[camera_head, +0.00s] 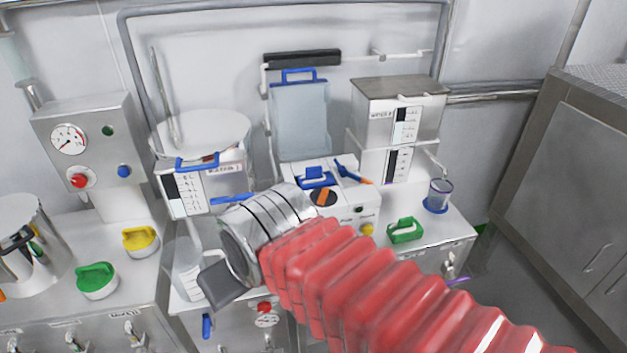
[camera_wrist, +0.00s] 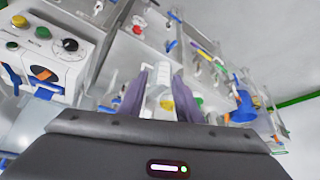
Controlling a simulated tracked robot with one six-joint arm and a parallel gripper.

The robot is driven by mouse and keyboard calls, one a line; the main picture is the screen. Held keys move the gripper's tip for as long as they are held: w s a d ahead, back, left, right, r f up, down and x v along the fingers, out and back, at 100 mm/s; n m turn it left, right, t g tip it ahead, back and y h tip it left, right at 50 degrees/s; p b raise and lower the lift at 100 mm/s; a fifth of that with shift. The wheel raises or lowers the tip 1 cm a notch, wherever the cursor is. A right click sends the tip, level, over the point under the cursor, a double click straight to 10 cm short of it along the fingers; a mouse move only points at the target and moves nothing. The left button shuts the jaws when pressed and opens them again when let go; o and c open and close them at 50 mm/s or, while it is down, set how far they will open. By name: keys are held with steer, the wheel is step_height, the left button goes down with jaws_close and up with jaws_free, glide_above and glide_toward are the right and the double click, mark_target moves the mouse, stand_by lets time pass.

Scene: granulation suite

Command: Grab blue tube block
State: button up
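A blue block with a raised grip (camera_head: 315,178) sits on top of the white machine in the middle of the head view. I cannot tell for sure that it is the blue tube block. Blue parts also show at the left edge of the wrist view (camera_wrist: 12,79), on or beside a white machine. My gripper (camera_wrist: 160,72) is open, its two dark fingers apart with nothing visibly held between them. In the head view its dark grey body shows left of and below the blue block, apart from it; its fingertips are hidden there.
A green handled block (camera_head: 405,230) and a clear beaker with a blue base (camera_head: 438,196) stand at right. Yellow (camera_head: 140,241) and green (camera_head: 97,280) handled pieces lie on the left bench. A control box with a gauge (camera_head: 85,140) rises behind them. Open floor lies at right.

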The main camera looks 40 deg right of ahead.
steer(key=shift+o, duration=0.2)
steer(key=shift+o, duration=0.9)
steer(key=shift+w+d, duration=0.1)
steer(key=shift+w, duration=0.05)
steer(key=o, duration=0.5)
steer(key=w+d+m+t+h, duration=0.1)
steer(key=w+d, duration=0.4)
steer(key=shift+w+d+f+m+h, duration=0.25)
steer(key=shift+w+d+m+h, duration=0.05)
steer(key=shift+d+m+h, duration=0.1)
steer(key=w+d+f+m+t+h, duration=0.1)
steer(key=w+d+t, duration=0.1)
steer(key=d, duration=0.6)
steer(key=w+d+f+m+t+h, duration=0.1)
steer(key=w+d, duration=0.3)
steer(key=d, duration=0.5)
steer(key=w+d+f+m+t+h, duration=0.1)
steer(key=w+d+t+h, duration=0.1)
steer(key=d, duration=0.7)
steer(key=shift+w+m+t+h, duration=0.3)
steer(key=shift+w+t, duration=0.1)
steer(key=shift+w, duration=0.1)
